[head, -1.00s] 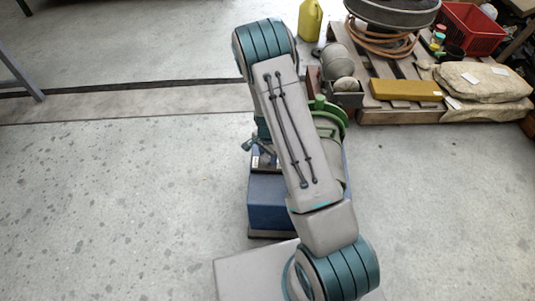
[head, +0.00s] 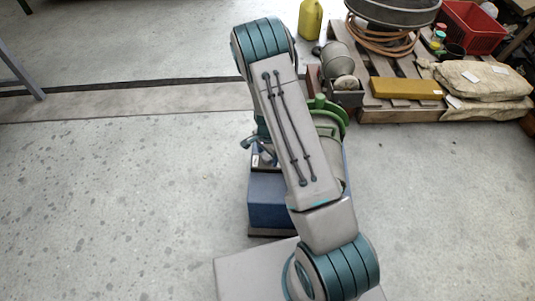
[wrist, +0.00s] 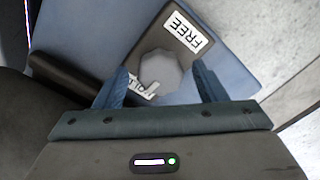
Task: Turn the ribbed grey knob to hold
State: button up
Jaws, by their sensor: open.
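In the wrist view the grey knob (wrist: 160,72) shows as a roundish, faceted grey cap on a dark plate (wrist: 186,60). A white label reading FREE (wrist: 181,33) is at the plate's upper right. A second label (wrist: 143,91), partly hidden and seemingly reading HOLD, lies below left of the knob. My gripper (wrist: 160,74) is open, with one blue finger on each side of the knob and a visible gap to each. The plate sits on a blue body, seen in the head view as a blue box (head: 269,202). My arm hides the knob there.
A green-framed part with a grey roll (head: 329,125) stands behind my arm. A pallet (head: 390,115) at the upper right carries sacks, a yellow block (head: 405,88) and hose (head: 380,40). A yellow jug (head: 310,20) stands beside it.

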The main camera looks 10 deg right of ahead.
jog(key=shift+r, duration=0.1)
notch_tip(320, 180, up, 14)
jog(key=p, duration=0.4)
jog(key=shift+f, duration=0.2)
jog(key=shift+r, duration=0.1)
notch_tip(320, 180, up, 15)
jog(key=n+p, duration=0.2)
jog(key=p, duration=0.4)
send_over(267, 156)
jog(key=s+a, duration=0.1)
jog(key=s, duration=0.2)
jog(key=s+r+n+t+y+p, duration=0.1)
jog(key=s+r+n+p, duration=0.15)
jog(key=r, duration=0.45)
jog(key=s+r+n+p, duration=0.1)
jog(key=s+r+p, duration=0.25)
jog(key=r, duration=0.45)
jog(key=s+r+n+t+p, duration=0.1)
jog(key=s+r+n+p, duration=0.2)
jog(key=r, duration=0.7)
jog(key=s+d+r+n+h+p, duration=0.1)
jog(key=s+r+n+p, duration=0.3)
jog(key=s+r+p, duration=0.4)
jog(key=shift+s+r+t, duration=0.4)
jog(key=shift+s+r, duration=0.85)
jog(key=shift+s, duration=0.4)
